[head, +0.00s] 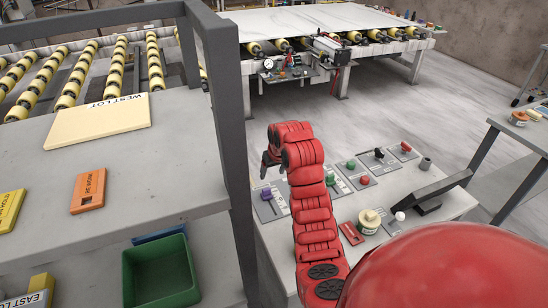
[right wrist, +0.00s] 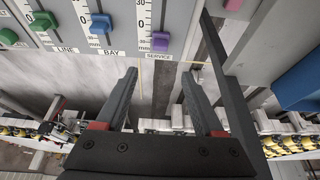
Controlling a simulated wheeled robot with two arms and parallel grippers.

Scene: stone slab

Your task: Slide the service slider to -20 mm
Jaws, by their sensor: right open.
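The service slider's purple knob (right wrist: 160,41) shows at the top of the right wrist view, just above the label SERVICE. It stands beside the lower 30 mark, below the 0; the sign is too small to read. In the head view the purple knob (head: 266,193) is on the left end of the console, partly beside my red right arm. My right gripper (right wrist: 160,72) is open and empty, its fingers apart, below the knob in the picture and not visibly touching it. In the head view my right gripper (head: 266,168) hangs over the knob. My left gripper is out of view.
Blue (right wrist: 100,23) and green (right wrist: 44,20) slider knobs sit left of the purple one. A dark grey post (head: 225,120) of the shelf rack stands close left of my right arm.

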